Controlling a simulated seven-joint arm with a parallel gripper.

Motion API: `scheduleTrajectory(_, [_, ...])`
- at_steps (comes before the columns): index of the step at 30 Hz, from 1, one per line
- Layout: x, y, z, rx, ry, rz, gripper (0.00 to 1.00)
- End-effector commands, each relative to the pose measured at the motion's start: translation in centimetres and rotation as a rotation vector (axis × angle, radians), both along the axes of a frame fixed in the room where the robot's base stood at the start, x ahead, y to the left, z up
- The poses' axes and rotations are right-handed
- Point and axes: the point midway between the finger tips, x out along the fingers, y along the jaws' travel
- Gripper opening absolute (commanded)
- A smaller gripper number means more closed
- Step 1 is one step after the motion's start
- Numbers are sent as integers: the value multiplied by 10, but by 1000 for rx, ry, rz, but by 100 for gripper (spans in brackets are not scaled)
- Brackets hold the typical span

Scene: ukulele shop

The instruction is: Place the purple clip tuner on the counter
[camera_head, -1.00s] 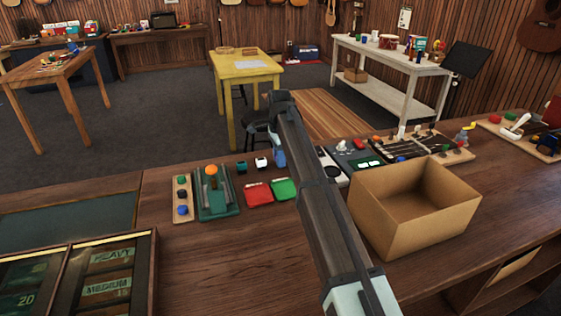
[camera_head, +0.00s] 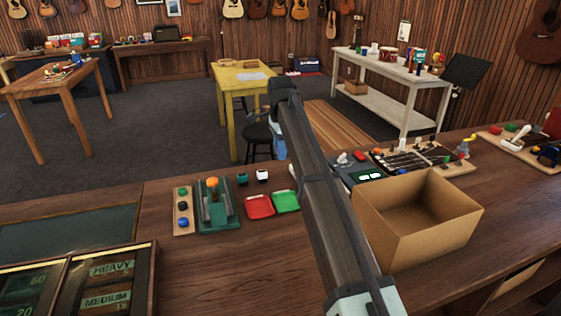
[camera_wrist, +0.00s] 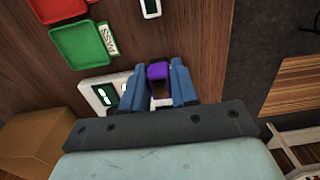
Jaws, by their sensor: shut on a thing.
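The purple clip tuner (camera_wrist: 158,72) shows in the wrist view between the two blue fingers of my gripper (camera_wrist: 164,84), which is shut on it. The tuner is above the dark wooden counter (camera_wrist: 120,20); I cannot tell the height of the gap. In the head view my arm hides the tuner, and only a bit of blue finger shows beside the arm. The counter (camera_head: 262,280) runs across the front there.
A red tray (camera_head: 260,207) and a green tray (camera_head: 286,201) lie left of my arm. An open cardboard box (camera_head: 420,245) stands to its right. A white device (camera_wrist: 100,93) is close beside my fingers.

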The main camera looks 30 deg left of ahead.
Motion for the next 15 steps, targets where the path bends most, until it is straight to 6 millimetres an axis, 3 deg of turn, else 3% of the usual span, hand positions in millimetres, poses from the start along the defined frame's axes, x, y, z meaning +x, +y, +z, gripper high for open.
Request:
scheduleTrajectory(6, [0, 0, 19, 1, -1, 0, 0])
scheduleTrajectory(11, [-1, 1, 22, 0, 0, 2, 0])
scheduleTrajectory(15, [-14, 16, 21, 0, 0, 24, 0])
